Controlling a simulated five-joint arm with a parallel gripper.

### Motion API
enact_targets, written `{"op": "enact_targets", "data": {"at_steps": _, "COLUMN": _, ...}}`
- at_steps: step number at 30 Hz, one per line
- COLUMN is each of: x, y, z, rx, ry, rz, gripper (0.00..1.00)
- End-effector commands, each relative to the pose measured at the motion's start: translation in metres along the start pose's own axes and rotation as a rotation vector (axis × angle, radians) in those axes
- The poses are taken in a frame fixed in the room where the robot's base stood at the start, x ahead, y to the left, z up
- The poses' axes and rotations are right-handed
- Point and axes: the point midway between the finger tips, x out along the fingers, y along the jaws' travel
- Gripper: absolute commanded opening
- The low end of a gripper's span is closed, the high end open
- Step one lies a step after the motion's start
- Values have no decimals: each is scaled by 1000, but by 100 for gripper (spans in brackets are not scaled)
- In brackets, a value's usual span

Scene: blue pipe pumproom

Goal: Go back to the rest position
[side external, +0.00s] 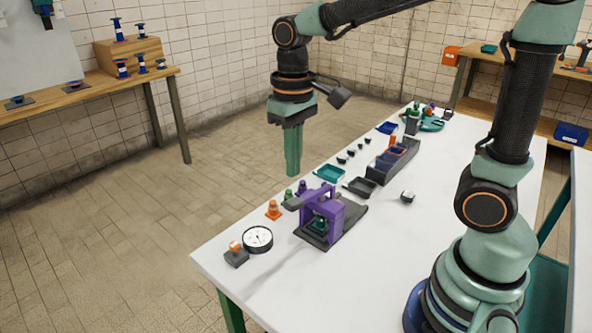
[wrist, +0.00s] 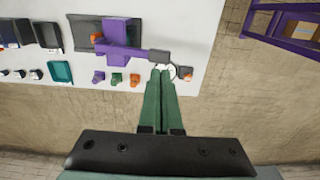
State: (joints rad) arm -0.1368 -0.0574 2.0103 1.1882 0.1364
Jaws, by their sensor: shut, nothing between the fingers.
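My gripper (side external: 292,172) hangs in the air beyond the long edge of the white table, pointing down, with its green fingers together and nothing between them. In the wrist view the shut fingers (wrist: 160,75) reach toward the table edge, their tips overlapping the round white gauge. The gripper is apart from everything on the table. The white table (side external: 380,262) carries a purple press-like device (side external: 322,216) on a dark base, which also shows in the wrist view (wrist: 120,32).
By the near end lie the gauge (side external: 257,239), a small orange-topped block (side external: 236,255) and an orange cone (side external: 273,209). Trays, including a teal one (side external: 330,173), and a dark divided bin (side external: 392,161) stand farther along. The floor beside the table is clear.

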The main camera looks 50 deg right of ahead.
Motion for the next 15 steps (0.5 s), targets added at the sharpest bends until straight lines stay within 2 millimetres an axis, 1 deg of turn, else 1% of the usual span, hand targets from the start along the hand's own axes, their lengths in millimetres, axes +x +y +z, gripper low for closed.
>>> {"op": "enact_targets", "data": {"at_steps": 10, "x": -2, "y": 1, "z": 1, "rx": 0, "ry": 7, "rz": -1, "gripper": 0}}
{"op": "enact_targets", "data": {"at_steps": 15, "x": -12, "y": 10, "z": 10, "rx": 2, "ry": 90, "rz": -10, "gripper": 0}}
